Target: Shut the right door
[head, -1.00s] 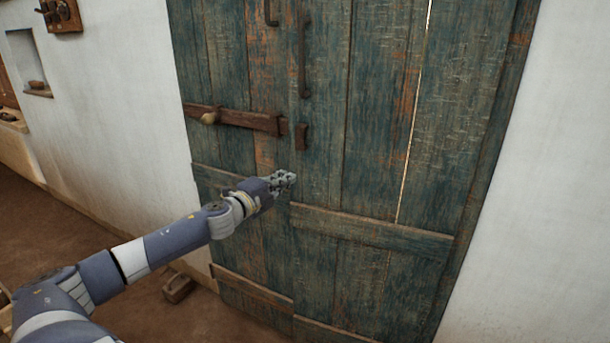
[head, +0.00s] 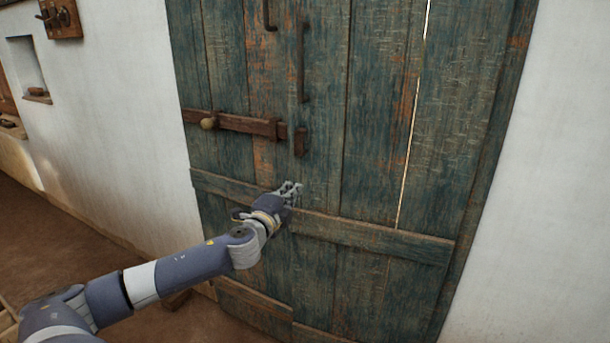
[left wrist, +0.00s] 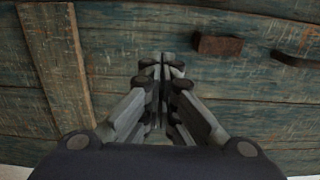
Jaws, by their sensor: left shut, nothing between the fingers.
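The right door (head: 375,175) is a tall leaf of worn blue-green planks, standing nearly in line with the left door (head: 225,70). A small step shows where their rails meet, so I cannot tell if it is fully shut. A dark pull handle (head: 303,65) and a small keeper (head: 300,142) sit near its meeting edge. My left gripper (head: 291,187) is shut and empty, close to the planks at this edge, just above the right door's rail (head: 375,233). I cannot tell if it touches. In the left wrist view its closed fingers (left wrist: 165,65) point at the planks. My right gripper is out of view.
A wooden bolt (head: 240,124) with a round knob lies across the left door, its end close to the keeper. White wall (head: 545,200) stands on both sides. Bare brown floor (head: 60,235) lies at the left. A bright slit (head: 409,150) shows between planks.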

